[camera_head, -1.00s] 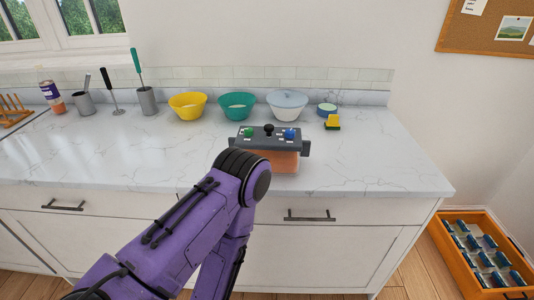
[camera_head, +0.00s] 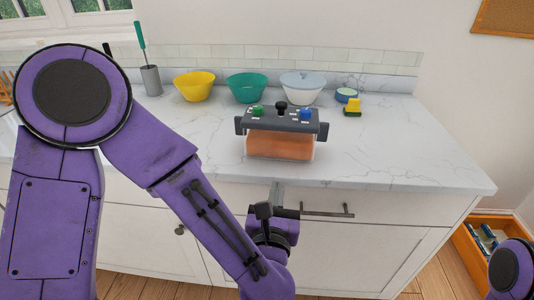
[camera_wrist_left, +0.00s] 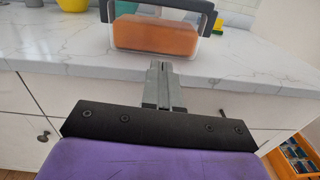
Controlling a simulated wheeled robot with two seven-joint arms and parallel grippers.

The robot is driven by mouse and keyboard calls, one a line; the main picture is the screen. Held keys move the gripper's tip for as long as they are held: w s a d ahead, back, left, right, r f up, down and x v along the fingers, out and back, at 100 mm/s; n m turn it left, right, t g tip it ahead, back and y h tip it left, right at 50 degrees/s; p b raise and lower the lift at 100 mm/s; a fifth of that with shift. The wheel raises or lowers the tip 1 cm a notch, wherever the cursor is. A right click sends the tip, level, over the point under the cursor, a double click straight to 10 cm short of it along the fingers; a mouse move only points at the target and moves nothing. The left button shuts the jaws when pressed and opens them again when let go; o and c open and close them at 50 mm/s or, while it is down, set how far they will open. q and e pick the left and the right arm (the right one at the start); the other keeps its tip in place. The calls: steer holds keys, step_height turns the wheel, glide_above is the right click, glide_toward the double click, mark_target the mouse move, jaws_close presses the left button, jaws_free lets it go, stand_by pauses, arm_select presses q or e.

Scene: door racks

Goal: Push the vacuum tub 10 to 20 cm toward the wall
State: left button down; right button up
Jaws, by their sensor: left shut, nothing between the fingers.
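The vacuum tub (camera_head: 280,147) is a clear box with orange contents and a dark grey lid with side handles, a green knob, a black knob and a blue knob. It stands upright near the front edge of the marble counter (camera_head: 400,165). It also shows in the left wrist view (camera_wrist_left: 155,35). My left gripper (camera_head: 277,188) is shut and empty, in front of the counter edge and just below the tub in the picture. In the left wrist view its fingers (camera_wrist_left: 160,70) point at the tub's front, apart from it. My right gripper is not in view.
A small round container (camera_head: 346,95) and a yellow-green sponge (camera_head: 353,108) lie right. Counter space beside the tub is clear.

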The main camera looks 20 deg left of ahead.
arm_select(q)
steer(key=p, duration=0.5)
glide_toward(277, 147)
steer(key=shift+n, duration=0.4)
steer(key=x, duration=0.7)
steer(key=shift+r, duration=0.1)
